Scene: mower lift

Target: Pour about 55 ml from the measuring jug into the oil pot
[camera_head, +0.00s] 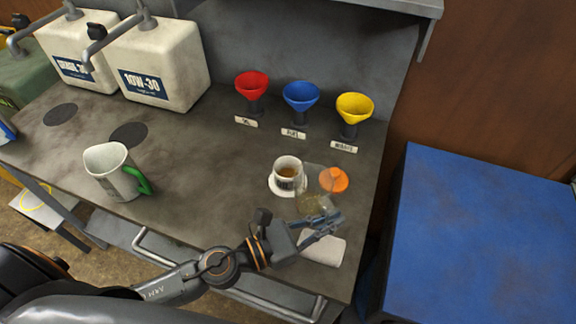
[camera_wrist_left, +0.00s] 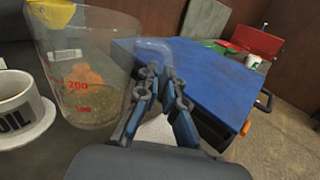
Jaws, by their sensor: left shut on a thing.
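The clear measuring jug (camera_head: 316,204) is beside the oil pot on its right, with a little brownish liquid low inside. In the left wrist view the jug (camera_wrist_left: 108,52) shows red marks, with 200 readable, and looks about upright. I cannot tell whether its base touches the bench. My left gripper (camera_head: 328,222) is shut on the jug's handle; its fingers (camera_wrist_left: 160,88) show around it. The white oil pot (camera_head: 288,167) stands on a white saucer (camera_head: 274,188) and holds brown liquid. In the wrist view the pot (camera_wrist_left: 14,108) shows the letters OIL. My right gripper is out of view.
A folded white cloth (camera_head: 322,250) lies near the front edge. An orange item (camera_head: 334,179) shows by the jug. Red (camera_head: 252,84), blue (camera_head: 300,95) and yellow (camera_head: 354,106) funnels stand behind. A green-handled jug (camera_head: 112,172) stands left. A blue surface (camera_head: 480,240) is at right.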

